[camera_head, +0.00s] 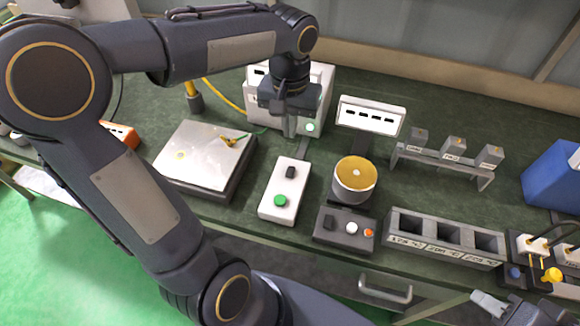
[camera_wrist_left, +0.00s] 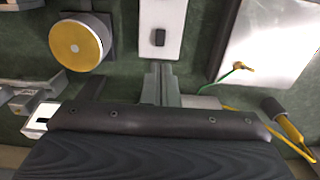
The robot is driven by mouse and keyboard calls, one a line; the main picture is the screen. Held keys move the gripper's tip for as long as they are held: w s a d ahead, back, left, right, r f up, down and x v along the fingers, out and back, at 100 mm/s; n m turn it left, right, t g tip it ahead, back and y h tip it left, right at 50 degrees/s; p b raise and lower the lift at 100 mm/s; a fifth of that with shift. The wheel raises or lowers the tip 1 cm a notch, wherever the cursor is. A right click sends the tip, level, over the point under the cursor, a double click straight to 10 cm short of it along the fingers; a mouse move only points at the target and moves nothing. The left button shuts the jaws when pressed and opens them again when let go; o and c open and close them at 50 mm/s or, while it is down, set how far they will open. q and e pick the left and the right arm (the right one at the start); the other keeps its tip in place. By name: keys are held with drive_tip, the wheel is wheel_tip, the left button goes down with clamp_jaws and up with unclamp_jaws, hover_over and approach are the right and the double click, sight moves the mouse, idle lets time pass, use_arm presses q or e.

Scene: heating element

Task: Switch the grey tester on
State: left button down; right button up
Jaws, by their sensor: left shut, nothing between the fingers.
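A dark grey control box (camera_head: 345,229) stands at the front of the bench, with a black switch, a white button and an orange button. I take it as the grey tester, but cannot be sure. My left gripper (camera_head: 290,130) is shut and empty, pointing down behind the white switch box and in front of the pale box at the back. In the left wrist view its fingers (camera_wrist_left: 161,82) lie together, just short of the white box. My right gripper (camera_head: 482,299) shows only partly at the bottom right; its opening is unclear.
The white switch box (camera_head: 283,205) has a black rocker and green button. A yellow-topped cylinder (camera_head: 354,180) stands beside it. A metal plate (camera_head: 205,155) is left. A pale box (camera_head: 318,85) is partly hidden behind my gripper. A three-slot block (camera_head: 445,248) is right of the control box.

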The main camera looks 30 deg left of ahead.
sight(290, 174)
use_arm(q)
drive_tip(key=shift+f, duration=0.15)
wheel_tip(290, 174, down, 14)
drive_tip(key=shift+r, duration=0.1)
idle(0.6)
